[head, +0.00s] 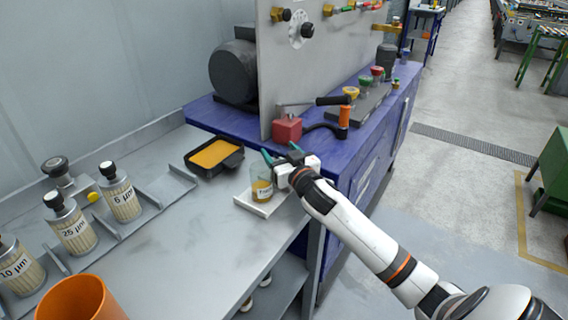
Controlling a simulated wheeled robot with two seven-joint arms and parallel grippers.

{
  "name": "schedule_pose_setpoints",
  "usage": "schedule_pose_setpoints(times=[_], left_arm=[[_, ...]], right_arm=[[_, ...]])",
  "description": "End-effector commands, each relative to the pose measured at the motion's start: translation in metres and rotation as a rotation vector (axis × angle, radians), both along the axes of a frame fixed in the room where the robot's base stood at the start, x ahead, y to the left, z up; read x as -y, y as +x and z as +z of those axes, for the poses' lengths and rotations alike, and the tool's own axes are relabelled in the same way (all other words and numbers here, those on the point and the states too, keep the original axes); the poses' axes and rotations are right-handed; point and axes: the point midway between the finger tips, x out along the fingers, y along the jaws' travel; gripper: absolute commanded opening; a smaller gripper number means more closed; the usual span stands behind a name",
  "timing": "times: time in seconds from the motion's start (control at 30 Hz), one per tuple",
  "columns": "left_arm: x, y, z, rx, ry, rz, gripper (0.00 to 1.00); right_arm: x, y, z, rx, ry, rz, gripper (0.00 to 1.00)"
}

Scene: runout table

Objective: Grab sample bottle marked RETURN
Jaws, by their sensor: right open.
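My right gripper (281,152) comes in from the right. Its teal-tipped fingers are open, above and just behind the bottle's top. The gripper looks empty, and I cannot tell whether it touches the bottle. My left gripper is not in view.
A black pan of amber fluid (214,155) sits behind the bottle. Labelled filter canisters (120,196) stand in a rack at left, with an orange cup (82,299) in front. A blue bench (228,121) with a red block (287,129) and a lever stands behind. The table's middle is clear.

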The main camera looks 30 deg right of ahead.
Motion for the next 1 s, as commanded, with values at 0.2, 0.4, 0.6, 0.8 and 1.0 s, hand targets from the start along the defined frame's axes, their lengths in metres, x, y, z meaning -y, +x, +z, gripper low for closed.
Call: schedule_pose_setpoints(times=[0.2,0.4,0.6,0.8,1.0], left_arm=[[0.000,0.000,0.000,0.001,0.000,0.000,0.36],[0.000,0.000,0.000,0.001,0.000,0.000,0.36],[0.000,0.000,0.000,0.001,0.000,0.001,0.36],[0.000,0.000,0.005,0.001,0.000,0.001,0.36],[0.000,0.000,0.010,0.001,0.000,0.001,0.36]], right_arm=[[0.000,0.000,0.000,0.000,0.000,0.000,0.45],[0.000,0.000,0.000,0.000,0.000,0.000,0.18],[0.000,0.000,0.001,0.001,0.000,0.000,0.18],[0.000,0.000,0.028,0.006,-0.002,0.001,0.18],[0.000,0.000,0.069,0.006,-0.002,0.000,0.18]])
